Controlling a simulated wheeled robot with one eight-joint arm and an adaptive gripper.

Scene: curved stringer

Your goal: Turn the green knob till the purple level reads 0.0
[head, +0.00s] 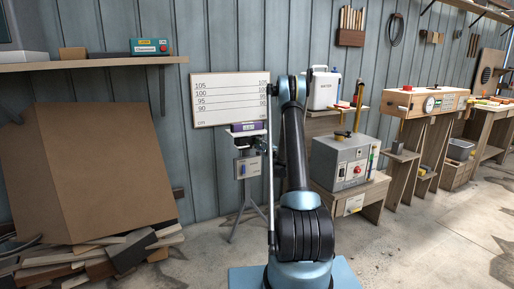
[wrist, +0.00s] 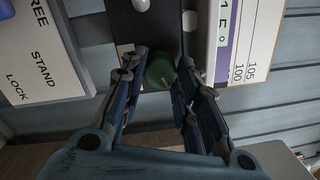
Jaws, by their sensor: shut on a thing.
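The green knob (wrist: 160,73) sits between the two fingers of my gripper (wrist: 160,62) in the wrist view, and the fingers are shut on its sides. The knob is on a dark plate with white round spots.
A white board (head: 230,85) with height lines stands behind the level. A sign reading stand and lock (wrist: 45,55) is at the wrist view's left. A grey box (head: 343,158) on a bench stands to the right. Brown panels (head: 95,170) lean at the left.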

